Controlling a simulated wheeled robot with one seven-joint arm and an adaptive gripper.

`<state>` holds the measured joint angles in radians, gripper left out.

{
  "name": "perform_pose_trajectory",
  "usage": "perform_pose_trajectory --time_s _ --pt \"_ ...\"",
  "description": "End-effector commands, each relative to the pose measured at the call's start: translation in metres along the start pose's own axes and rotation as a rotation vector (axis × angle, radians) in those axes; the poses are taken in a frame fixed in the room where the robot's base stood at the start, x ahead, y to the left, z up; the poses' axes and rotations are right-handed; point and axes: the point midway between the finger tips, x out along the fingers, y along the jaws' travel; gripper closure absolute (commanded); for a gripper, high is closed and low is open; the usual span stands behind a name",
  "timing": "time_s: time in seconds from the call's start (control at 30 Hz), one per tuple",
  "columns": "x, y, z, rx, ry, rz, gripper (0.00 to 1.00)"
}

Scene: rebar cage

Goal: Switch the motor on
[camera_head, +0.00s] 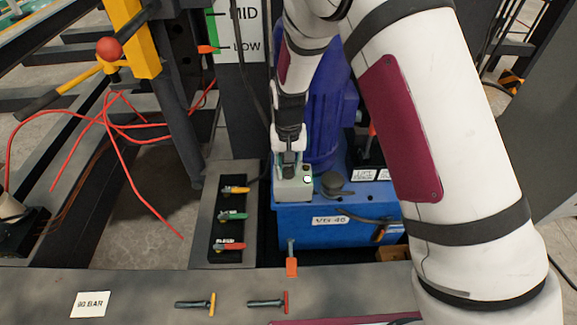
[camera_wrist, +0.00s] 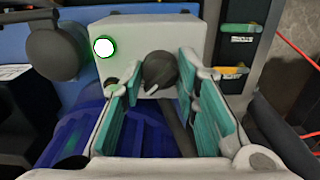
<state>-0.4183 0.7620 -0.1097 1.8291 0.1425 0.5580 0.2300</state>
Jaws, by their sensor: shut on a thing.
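The motor (camera_head: 335,105) is a blue upright body on a blue tank (camera_head: 300,230). A pale grey switch box (camera_head: 293,190) stands on the tank in front of the motor. In the wrist view the box (camera_wrist: 190,35) carries a dark round knob (camera_wrist: 160,70) with a white pointer mark, angled toward the lower left of the picture. A white lamp with a green ring (camera_wrist: 103,47) is beside the knob and looks lit. My gripper (camera_head: 289,170) reaches down to the box. Its teal-padded fingers (camera_wrist: 160,85) are closed around the knob, one on each side.
Yellow, green and red valve levers (camera_head: 231,216) stand left of the box. A dark round cap (camera_head: 335,184) is right of it. Red cables (camera_head: 120,125) hang at the left. A grey beam (camera_head: 150,285) crosses the front.

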Motion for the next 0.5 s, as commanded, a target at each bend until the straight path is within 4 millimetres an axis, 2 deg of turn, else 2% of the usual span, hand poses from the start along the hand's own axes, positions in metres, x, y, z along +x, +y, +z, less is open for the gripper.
perform_pose_trajectory --time_s 0.23,0.27,0.33,0.5 --pt "0.0005 -0.0017 0.0008 0.000 -0.002 -0.002 0.99" --pt "0.0005 -0.0018 0.0008 -0.001 -0.001 -0.002 0.67" --pt "0.0005 -0.0017 0.0008 -0.001 -0.001 -0.002 0.51" --pt "0.0002 -0.0010 0.0004 -0.001 -0.001 -0.001 0.51"
